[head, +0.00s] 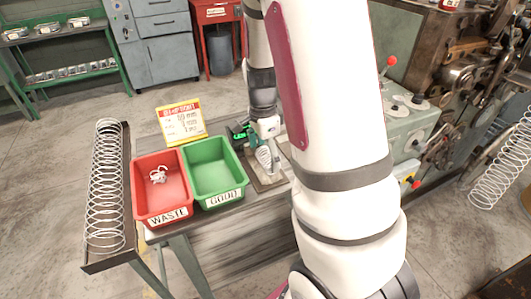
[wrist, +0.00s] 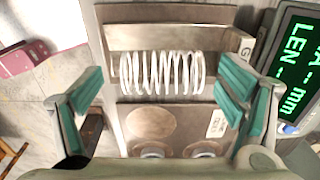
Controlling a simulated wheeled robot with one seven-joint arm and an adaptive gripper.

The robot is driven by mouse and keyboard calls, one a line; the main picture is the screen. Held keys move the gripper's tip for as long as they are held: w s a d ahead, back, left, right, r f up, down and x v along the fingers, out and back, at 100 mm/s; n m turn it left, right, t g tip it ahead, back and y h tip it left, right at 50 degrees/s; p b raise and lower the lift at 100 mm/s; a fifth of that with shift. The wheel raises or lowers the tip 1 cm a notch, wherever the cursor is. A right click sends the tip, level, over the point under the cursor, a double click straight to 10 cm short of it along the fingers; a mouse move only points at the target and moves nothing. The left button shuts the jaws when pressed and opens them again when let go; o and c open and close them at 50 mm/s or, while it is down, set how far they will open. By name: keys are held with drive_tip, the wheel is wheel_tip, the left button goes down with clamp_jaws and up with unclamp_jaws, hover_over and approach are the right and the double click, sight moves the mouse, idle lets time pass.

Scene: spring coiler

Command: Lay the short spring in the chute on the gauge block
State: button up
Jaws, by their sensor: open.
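The short spring (wrist: 162,73) is a pale wire coil. In the wrist view it lies crosswise in the chute of the metal gauge block (wrist: 150,122), just below a raised bar. My gripper (wrist: 160,92) is open, with one teal finger left of the spring and one to its right. There are gaps between the fingers and the coil ends. In the head view my gripper (head: 262,140) is over the gauge block (head: 268,184) at the right end of the bench. Whether the spring rests fully on the chute floor cannot be told.
A red WASTE bin (head: 147,190) holding a small tangle of wire and a green GOOD bin (head: 213,177) stand left of the block. A long spring (head: 105,185) lies in a rack at far left. A green-lettered display (wrist: 298,70) stands close right of my gripper.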

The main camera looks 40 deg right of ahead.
wheel_tip(320, 180, up, 12)
drive_tip(key=shift+a, duration=0.25)
idle(0.9)
